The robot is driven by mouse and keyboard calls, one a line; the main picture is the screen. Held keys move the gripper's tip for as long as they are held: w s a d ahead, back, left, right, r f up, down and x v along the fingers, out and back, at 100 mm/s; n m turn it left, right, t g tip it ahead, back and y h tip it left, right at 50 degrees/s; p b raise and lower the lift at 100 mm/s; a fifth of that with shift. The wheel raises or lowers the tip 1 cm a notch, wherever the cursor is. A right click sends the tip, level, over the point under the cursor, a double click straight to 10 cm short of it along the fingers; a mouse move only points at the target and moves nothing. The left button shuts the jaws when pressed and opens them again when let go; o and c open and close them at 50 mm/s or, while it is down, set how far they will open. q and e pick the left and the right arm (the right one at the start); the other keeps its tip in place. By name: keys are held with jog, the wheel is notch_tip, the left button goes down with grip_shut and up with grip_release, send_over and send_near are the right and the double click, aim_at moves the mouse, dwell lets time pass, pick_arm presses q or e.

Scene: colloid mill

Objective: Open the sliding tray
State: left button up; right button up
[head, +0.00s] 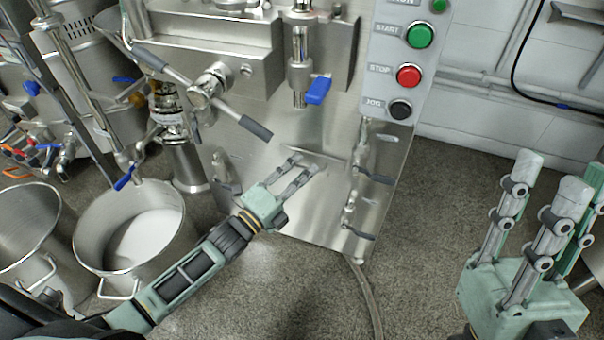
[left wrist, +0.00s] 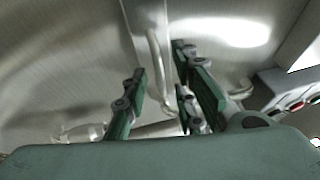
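My left gripper (head: 308,164) is open, with its fingertips by the lower steel front (head: 320,205) of the machine. A thin horizontal bar or lip (head: 330,157) shows right at the fingertips, and I cannot tell whether it belongs to the sliding tray. In the left wrist view a curved metal handle (left wrist: 156,68) lies between the spread fingers of my left gripper (left wrist: 165,62), with no clear grip on it. The outline of the tray itself cannot be made out. My right gripper (head: 548,172) is open and empty at the far right, away from the machine.
A control box (head: 405,60) with green, red and black buttons hangs above right. A blue-handled valve (head: 318,90) and a long crossbar handle (head: 255,128) are above my left gripper. A steel pot (head: 135,225) with white contents stands at left. A hose (head: 368,295) lies on otherwise clear floor.

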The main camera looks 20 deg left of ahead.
pick_arm(q)
jog(key=shift+w, duration=0.15)
grip_shut()
dwell(0.6)
